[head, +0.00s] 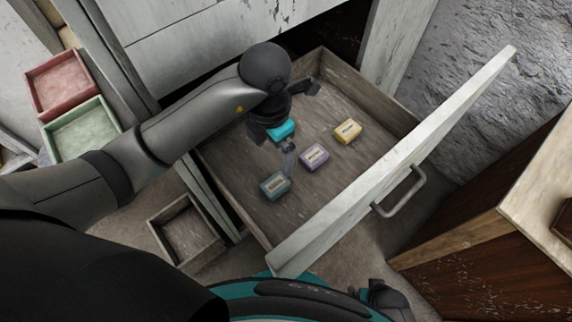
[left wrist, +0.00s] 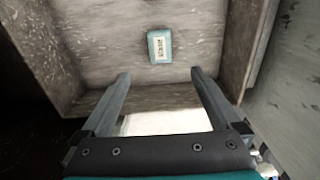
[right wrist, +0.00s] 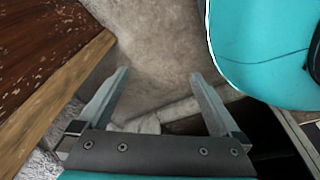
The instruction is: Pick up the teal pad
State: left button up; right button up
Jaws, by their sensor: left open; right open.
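The teal pad (head: 275,185), a small dull-teal block with a pale label, lies on the floor of the open drawer, near its front left side. It also shows in the left wrist view (left wrist: 160,46), beyond and roughly between the fingertips. My left gripper (head: 298,130) reaches over the drawer, open and empty. One of its fingers points down just above the pad in the head view; I see no contact. My right gripper (right wrist: 160,80) is open and empty over the floor. It shows only partly at the bottom of the head view (head: 385,298).
A purple pad (head: 314,155) and a yellow pad (head: 348,131) lie to the right in the same drawer (head: 250,205). The drawer front (head: 400,160) has a metal handle (head: 400,192). A red tray (head: 58,84), a green tray (head: 82,134) and a wooden box (head: 185,232) stand left.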

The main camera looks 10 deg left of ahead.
pick_arm(q)
jog(key=f, duration=0.1)
jog(key=b, duration=0.2)
send_over(275, 184)
notch_tip(275, 184, down, 4)
jog(key=f, duration=0.1)
jog(key=shift+f+b, duration=0.6)
jog(key=shift+f, duration=0.35)
jog(key=shift+f+b, duration=0.5)
jog(key=shift+f, duration=0.65)
jog(key=shift+f+b, duration=1.05)
jog(key=shift+f, duration=1.45)
pick_arm(e)
jog(key=w+a+r+t, duration=0.1)
jog(key=w+a+r, duration=0.3)
jog(key=w+r, duration=0.3)
jog(key=shift+w+a+r, duration=0.15)
jog(key=shift+r, duration=2.1)
pick_arm(q)
jog(key=c, duration=1.4)
pick_arm(e)
jog(key=shift+y, duration=0.3)
